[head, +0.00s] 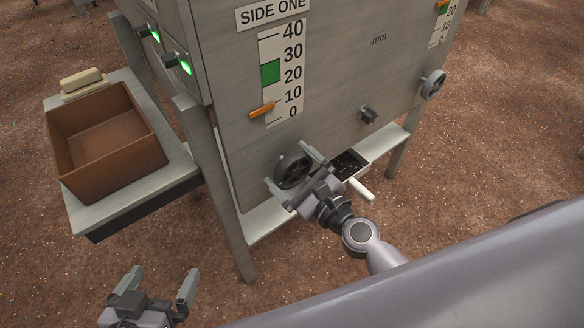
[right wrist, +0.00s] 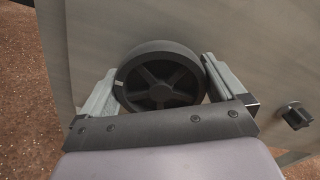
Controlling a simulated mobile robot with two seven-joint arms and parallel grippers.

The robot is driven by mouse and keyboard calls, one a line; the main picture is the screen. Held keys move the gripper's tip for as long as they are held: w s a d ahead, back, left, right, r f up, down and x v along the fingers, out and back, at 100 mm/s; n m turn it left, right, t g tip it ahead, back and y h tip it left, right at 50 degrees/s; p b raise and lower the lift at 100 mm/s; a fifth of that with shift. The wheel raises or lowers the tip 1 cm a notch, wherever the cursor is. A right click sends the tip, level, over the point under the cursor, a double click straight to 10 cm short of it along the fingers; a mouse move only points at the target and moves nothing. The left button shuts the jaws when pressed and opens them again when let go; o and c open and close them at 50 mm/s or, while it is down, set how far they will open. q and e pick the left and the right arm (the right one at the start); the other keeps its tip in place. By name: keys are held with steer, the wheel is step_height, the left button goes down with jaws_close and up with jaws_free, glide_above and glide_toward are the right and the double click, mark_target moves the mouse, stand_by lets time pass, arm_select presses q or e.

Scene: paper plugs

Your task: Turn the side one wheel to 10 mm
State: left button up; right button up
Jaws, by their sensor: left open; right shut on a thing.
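The side one wheel (head: 292,171) is a dark spoked handwheel on the grey machine panel, below the SIDE ONE scale (head: 283,73). My left gripper (head: 158,284) is open and empty at the bottom left, away from the machine.
A brown open box (head: 106,140) and a cream block (head: 82,83) stand on a side shelf at the left. A dark knob (head: 368,114) and a second wheel (head: 433,84) are further right.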

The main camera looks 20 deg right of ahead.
mark_target(296, 174)
arm_select(q)
steer(key=shift+f, duration=0.15)
arm_select(e)
steer(key=shift+f, duration=0.1)
steer(key=o, duration=0.6)
steer(key=shift+s, duration=0.15)
steer(key=b+v, duration=0.1)
steer(key=v, duration=0.5)
steer(key=shift+b, duration=0.3)
arm_select(q)
steer(key=shift+w+d+h, duration=0.35)
steer(key=shift+d+h, duration=0.15)
steer(key=shift+d, duration=0.3)
arm_select(e)
steer(key=shift+s+d, duration=0.15)
steer(key=shift+s, duration=0.35)
